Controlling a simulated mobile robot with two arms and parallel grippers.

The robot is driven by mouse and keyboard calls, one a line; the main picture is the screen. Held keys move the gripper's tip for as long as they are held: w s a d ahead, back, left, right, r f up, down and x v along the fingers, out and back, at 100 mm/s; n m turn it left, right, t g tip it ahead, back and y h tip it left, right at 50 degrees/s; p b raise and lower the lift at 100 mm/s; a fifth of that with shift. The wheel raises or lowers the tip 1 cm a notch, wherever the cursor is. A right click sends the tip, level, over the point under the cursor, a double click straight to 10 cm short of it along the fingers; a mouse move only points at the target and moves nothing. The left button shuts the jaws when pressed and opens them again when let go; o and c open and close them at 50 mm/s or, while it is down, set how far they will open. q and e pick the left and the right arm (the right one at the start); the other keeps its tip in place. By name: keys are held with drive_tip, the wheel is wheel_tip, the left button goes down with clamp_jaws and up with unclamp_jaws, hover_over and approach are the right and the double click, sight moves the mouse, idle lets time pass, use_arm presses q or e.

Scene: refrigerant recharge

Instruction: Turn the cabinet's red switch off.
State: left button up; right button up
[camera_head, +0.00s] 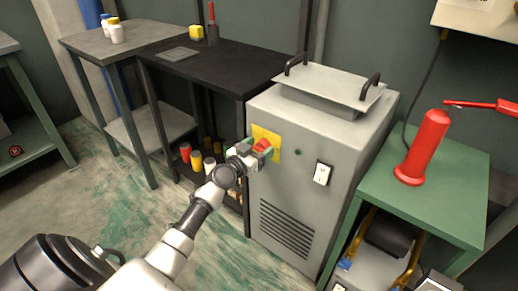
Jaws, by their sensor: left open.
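The grey cabinet (315,180) stands in the middle of the view, with a vent grille low on its front. Its red switch (262,145) sits on a yellow plate (273,156) at the upper left of the front face. My left arm reaches in from the lower left, and my left gripper (251,152) is right at the red switch. The gripper is open; whether its fingers touch the switch cannot be told. The gripper hides part of the yellow plate and the switch's lower left side. My right gripper is not in view.
A white rocker switch (322,173) is on the cabinet's front, right of the red switch. A lid with two black handles (330,87) is on top. A green table (450,190) with a red cylinder (424,148) stands at right. A black table (225,65) stands behind left.

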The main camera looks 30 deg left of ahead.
use_arm(q)
drive_tip(key=shift+w, duration=0.1)
drive_tip(key=shift+c, duration=0.5)
drive_tip(key=c, duration=0.8)
